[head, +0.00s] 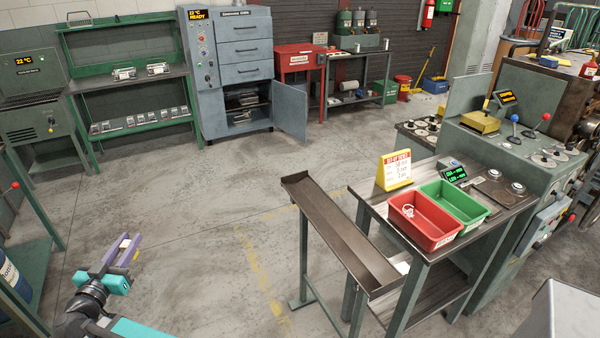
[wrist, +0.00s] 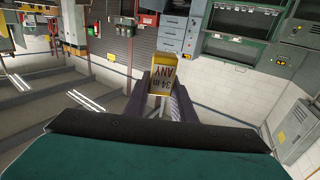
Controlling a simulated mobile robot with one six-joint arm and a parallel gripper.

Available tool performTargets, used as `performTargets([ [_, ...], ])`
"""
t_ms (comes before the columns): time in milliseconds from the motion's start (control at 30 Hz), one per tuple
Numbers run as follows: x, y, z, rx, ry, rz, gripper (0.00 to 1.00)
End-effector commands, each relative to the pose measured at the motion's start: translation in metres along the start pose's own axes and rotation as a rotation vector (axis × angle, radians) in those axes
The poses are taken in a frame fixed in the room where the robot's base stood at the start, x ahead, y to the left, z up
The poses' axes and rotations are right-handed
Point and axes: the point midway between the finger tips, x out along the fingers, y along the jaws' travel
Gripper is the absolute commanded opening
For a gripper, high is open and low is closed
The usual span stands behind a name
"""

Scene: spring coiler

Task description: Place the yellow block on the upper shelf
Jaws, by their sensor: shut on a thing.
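My gripper (head: 124,252) is at the lower left of the head view, out over open floor. Its purple fingers are shut on a small yellow block (wrist: 163,75). In the wrist view the block shows a pale label with upside-down lettering, held between the fingertips. In the head view the block is small and partly hidden by the fingers. A green rack (head: 134,78) stands at the back left, well away from the gripper. Its upper shelf carries two small gauge-like items, and its lower shelf carries several more.
A grey cabinet (head: 204,80) stands right of the rack with its lower door (head: 291,112) swung open. A sloping chute (head: 335,236) and a table with red (head: 425,236) and green bins are to the right. The middle floor is clear.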

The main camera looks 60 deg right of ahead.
Motion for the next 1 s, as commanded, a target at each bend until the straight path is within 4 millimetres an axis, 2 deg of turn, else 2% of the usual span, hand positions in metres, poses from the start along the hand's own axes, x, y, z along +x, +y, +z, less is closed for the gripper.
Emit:
performTargets([
  [33, 0.015, 0.006, 0.001, 0.001, 0.0, 0.029, 0.01],
  [100, 0.034, 0.016, 0.001, 0.0, 0.001, 0.064, 0.01],
  [567, 0.147, 0.096, -0.006, 0.0, 0.002, 0.293, 0.01],
  [1000, 0.241, 0.199, -0.014, -0.001, 0.004, 0.512, 0.01],
])
